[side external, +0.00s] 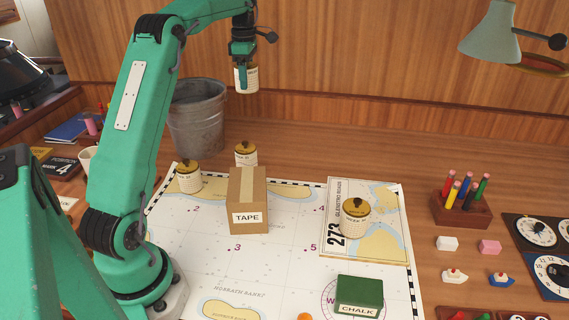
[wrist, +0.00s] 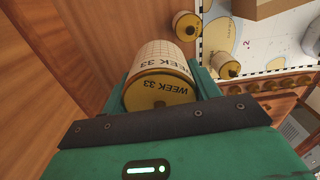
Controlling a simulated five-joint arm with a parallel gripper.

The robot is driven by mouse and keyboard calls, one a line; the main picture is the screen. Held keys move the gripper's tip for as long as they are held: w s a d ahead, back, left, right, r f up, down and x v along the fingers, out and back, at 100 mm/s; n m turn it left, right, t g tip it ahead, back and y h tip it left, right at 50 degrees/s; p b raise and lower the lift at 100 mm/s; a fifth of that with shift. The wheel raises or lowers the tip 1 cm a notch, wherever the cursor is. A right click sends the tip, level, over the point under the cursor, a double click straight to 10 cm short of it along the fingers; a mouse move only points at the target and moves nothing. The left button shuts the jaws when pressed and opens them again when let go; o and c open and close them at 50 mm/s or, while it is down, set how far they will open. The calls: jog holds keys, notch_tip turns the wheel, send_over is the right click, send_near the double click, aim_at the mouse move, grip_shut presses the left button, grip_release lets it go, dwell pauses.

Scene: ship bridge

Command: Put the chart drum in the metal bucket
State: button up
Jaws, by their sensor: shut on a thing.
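My gripper (side external: 245,62) is shut on a cream chart drum (side external: 246,79) with a gold end, held high above the desk. In the wrist view the drum (wrist: 162,60) fills the space between the jaws, its label reading WEEK 33. The grey metal bucket (side external: 198,120) stands upright at the back left. In the side view the held drum is to the right of the bucket and higher than its rim. The inside of the bucket is mostly hidden, and the bucket does not show in the wrist view.
Similar drums stand at the chart's back left (side external: 187,179), behind the TAPE box (side external: 248,205), and on the book (side external: 370,250). A green CHALK box (side external: 358,297) is at the front. A pencil block (side external: 461,209) and lamp (side external: 491,35) are at right. A wooden wall rises behind.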

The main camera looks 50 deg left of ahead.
jog(key=s+a+n, duration=0.9)
jog(key=s+a, duration=0.5)
jog(key=shift+f, duration=2.5)
jog(key=shift+f+n, duration=0.1)
jog(key=shift+n, duration=0.2)
notch_tip(320, 180, down, 18)
jog(key=shift+r, duration=0.1)
jog(key=shift+f, duration=0.2)
jog(key=o, duration=0.8)
jog(key=shift+r, duration=0.1)
